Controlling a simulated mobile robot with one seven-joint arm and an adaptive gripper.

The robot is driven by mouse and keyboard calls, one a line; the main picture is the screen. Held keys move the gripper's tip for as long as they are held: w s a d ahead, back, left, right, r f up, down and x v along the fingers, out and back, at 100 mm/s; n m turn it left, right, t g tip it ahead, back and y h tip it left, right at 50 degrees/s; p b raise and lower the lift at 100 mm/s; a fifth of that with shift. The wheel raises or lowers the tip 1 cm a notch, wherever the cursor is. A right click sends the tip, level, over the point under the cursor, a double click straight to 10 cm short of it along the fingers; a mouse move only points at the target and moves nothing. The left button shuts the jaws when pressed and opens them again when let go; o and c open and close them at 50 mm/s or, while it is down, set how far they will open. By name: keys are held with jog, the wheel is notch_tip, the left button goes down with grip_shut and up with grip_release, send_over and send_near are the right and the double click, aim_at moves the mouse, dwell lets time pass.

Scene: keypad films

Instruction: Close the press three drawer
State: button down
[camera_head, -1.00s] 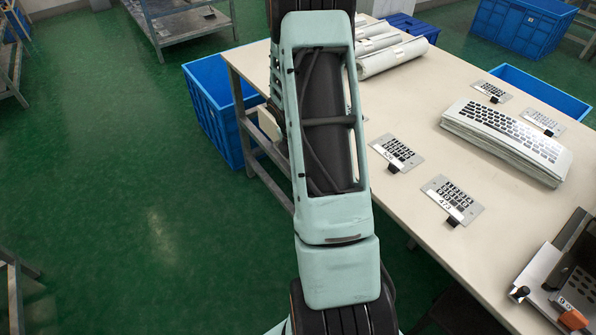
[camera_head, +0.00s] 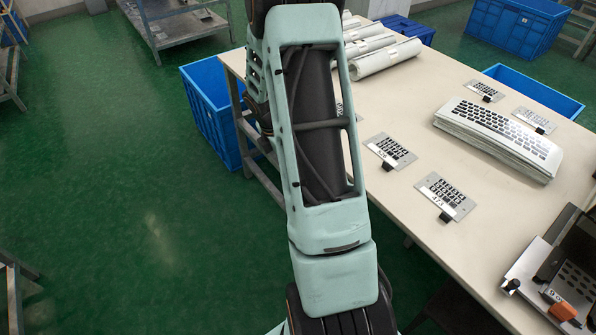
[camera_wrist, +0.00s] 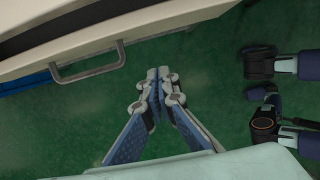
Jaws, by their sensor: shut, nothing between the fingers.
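In the wrist view a cream drawer front (camera_wrist: 140,27) with a grey bar handle (camera_wrist: 88,66) crosses the upper left. A dark gap shows behind its top edge, so the drawer looks partly open. I cannot read a label on it. My gripper (camera_wrist: 156,88) is shut and empty, below and right of the handle and apart from it, over the green floor. In the head view my arm hides the gripper and the drawer.
The worktable (camera_head: 400,230) carries keypad plates (camera_head: 445,197), a stack of keypad films (camera_head: 500,135) and white rolls (camera_head: 385,58). A blue crate (camera_head: 210,110) stands at its left side. The green floor (camera_head: 120,200) at left is clear.

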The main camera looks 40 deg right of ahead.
jog(key=v, duration=0.5)
jog(key=s+a+f+g+h+b, duration=0.2)
jog(key=s+a+f+h+b, duration=0.15)
jog(key=f, duration=0.35)
jog(key=s+a+f+g+h+b, duration=0.2)
jog(key=s+f+g+h+b, duration=0.15)
jog(key=f, duration=0.25)
jog(key=w+a+r+t+h+b, duration=0.2)
jog(key=w+a+t+h+b, duration=0.15)
jog(key=t+h+b, duration=0.35)
jog(key=d+g+h, duration=0.1)
jog(key=d, duration=1.3)
jog(key=shift+s+b, duration=0.25)
jog(key=shift+b, duration=0.05)
jog(key=shift+f+g, duration=0.1)
jog(key=shift+g, duration=0.15)
